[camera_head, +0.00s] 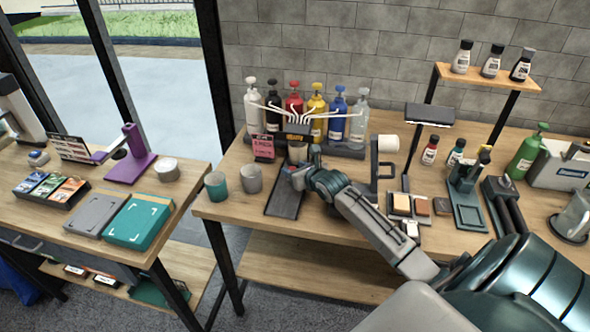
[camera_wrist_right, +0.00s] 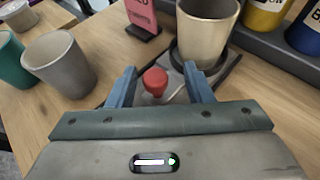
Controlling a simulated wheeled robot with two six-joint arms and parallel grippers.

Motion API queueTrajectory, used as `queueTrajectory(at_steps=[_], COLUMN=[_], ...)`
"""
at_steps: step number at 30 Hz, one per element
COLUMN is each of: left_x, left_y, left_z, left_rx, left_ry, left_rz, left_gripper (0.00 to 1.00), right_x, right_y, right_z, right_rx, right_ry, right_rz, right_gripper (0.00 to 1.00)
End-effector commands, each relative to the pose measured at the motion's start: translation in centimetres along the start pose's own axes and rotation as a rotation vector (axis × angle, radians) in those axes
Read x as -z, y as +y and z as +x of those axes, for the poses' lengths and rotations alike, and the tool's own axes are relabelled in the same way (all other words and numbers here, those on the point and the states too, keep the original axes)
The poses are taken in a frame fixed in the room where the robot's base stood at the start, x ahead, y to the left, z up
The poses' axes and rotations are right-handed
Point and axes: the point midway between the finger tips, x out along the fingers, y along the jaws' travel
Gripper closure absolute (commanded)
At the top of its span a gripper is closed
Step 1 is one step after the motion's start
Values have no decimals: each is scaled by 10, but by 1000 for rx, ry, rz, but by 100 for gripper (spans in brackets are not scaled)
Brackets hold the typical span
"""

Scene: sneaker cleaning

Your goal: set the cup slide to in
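The cup slide (camera_head: 284,203) is a dark narrow rail on the wooden bench, running from the front edge back towards the dispenser bottles. A light grey-beige cup (camera_head: 298,152) stands upright at its far end, under the fan of white spouts; it also shows in the right wrist view (camera_wrist_right: 207,32). A red knob (camera_wrist_right: 155,80) sits on the slide just in front of this cup. My right gripper (camera_wrist_right: 160,72) is open, with its blue-grey fingers on either side of the knob and gaps visible. It hides part of the slide in the head view. My left gripper is not in view.
A teal cup (camera_head: 215,186) and a grey cup (camera_head: 251,179) stand left of the slide. A pink sign (camera_head: 263,147) and several pump bottles stand behind. A dark stand with a white roll (camera_head: 388,143) is to the right.

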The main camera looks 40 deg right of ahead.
Motion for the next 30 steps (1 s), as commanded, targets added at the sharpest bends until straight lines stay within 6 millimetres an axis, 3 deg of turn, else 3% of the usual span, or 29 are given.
queueTrajectory(at_steps=[8,21,30], left_x=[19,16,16], left_y=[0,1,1], left_z=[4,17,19], left_rx=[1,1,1], left_ry=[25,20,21], left_rz=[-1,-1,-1], left_gripper=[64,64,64], right_x=[2,2,1], right_y=[0,-2,-2], right_z=[-11,-89,-108], right_rx=[-1,0,0], right_ry=[0,1,0], right_rz=[-2,-5,0], right_gripper=[54,54,54])
